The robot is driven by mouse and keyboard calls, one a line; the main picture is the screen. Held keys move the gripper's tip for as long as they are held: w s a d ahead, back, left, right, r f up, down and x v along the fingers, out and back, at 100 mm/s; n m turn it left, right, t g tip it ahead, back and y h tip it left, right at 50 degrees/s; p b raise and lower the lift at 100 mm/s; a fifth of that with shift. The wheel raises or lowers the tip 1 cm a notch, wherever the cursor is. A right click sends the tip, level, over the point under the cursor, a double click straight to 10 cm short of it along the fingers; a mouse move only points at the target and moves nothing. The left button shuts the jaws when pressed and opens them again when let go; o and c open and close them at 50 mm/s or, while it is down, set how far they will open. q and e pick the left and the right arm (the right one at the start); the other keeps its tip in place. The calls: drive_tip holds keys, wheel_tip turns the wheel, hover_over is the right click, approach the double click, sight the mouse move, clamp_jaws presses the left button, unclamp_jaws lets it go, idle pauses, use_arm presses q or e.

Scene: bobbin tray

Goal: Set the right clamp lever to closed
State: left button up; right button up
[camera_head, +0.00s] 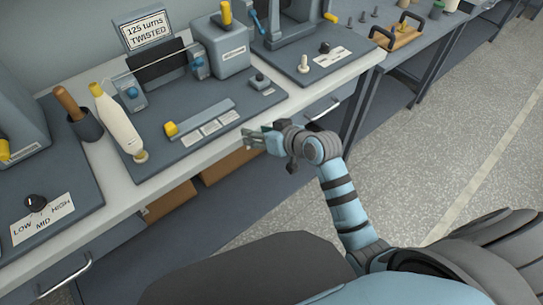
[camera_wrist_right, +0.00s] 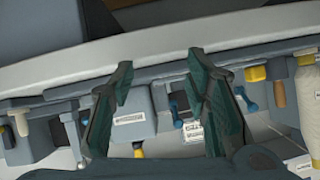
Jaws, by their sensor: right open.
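The right clamp (camera_head: 199,68), grey with a blue lever, stands at the right end of the dark winding bar, beside the grey box. In the wrist view its blue lever (camera_wrist_right: 176,112) shows between my fingers. The left clamp (camera_head: 131,94) is a similar blue part at the bar's other end, and its blue lever (camera_wrist_right: 241,97) also shows in the wrist view. My right gripper (camera_head: 256,134) is open and empty at the bench's front edge, apart from both clamps. Its two green-lined fingers (camera_wrist_right: 160,80) are spread. My left gripper is out of view.
A yellow-tipped slider (camera_head: 171,129) and labels lie in front of the clamps. The sign (camera_head: 143,30) reads "125 turns TWISTED". A dial (camera_head: 36,203) is far left.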

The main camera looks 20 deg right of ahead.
drive_tip(key=s+d+f+m+g+h, duration=0.15)
drive_tip(key=s+f, duration=0.25)
drive_tip(key=f, duration=0.6)
drive_tip(key=s+d+f+m+g+h, duration=0.1)
drive_tip(key=s+d+f+g, duration=0.2)
drive_tip(key=f, duration=0.6)
drive_tip(key=s+d+f+g+h, duration=0.15)
drive_tip(key=s+d+f, duration=0.25)
drive_tip(key=s+f, duration=1)
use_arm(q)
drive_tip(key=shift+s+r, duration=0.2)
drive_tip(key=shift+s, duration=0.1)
use_arm(e)
drive_tip(key=s+d+f+g, duration=0.1)
drive_tip(key=s+f, duration=0.3)
drive_tip(key=s, duration=0.8)
drive_tip(key=s+d+f+g+h, duration=0.1)
drive_tip(key=s+f, duration=0.3)
drive_tip(key=s, duration=0.9)
drive_tip(key=shift+s+d+f+n+g+h, duration=0.3)
drive_tip(key=shift+d+n+g, duration=0.2)
drive_tip(key=shift+g, duration=0.3)
drive_tip(key=shift+w, duration=0.1)
